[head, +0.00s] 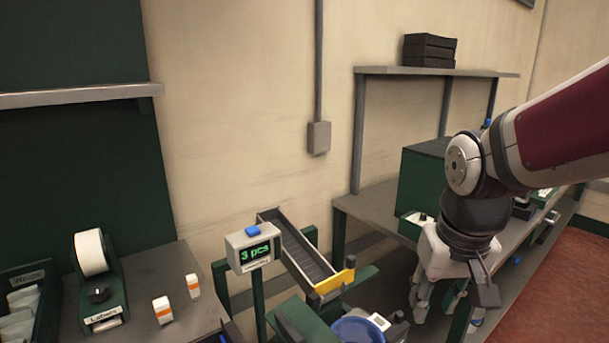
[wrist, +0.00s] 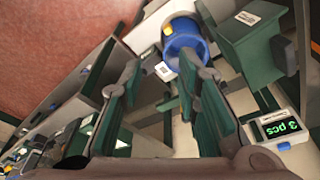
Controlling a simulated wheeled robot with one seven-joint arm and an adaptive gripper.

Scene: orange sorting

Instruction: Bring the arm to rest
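My gripper (head: 436,303) hangs at the right of the head view, fingers pointing down, in front of the grey bench. In the wrist view the two fingers of my gripper (wrist: 160,72) stand apart with nothing between them, so it is open and empty. My arm reaches in from the right edge of the head view, bent at a white and dark joint. The gripper appears clear of the blue container (head: 357,331), which also shows beyond the fingertips in the wrist view (wrist: 184,47).
A display (head: 252,249) reading "3 pcs" stands beside a sloping chute (head: 296,250) with a yellow end. A grey bench (head: 375,206) with a dark green box (head: 424,178) runs along the wall. A label dispenser (head: 98,280) stands at left. Reddish floor (head: 548,290) is clear at right.

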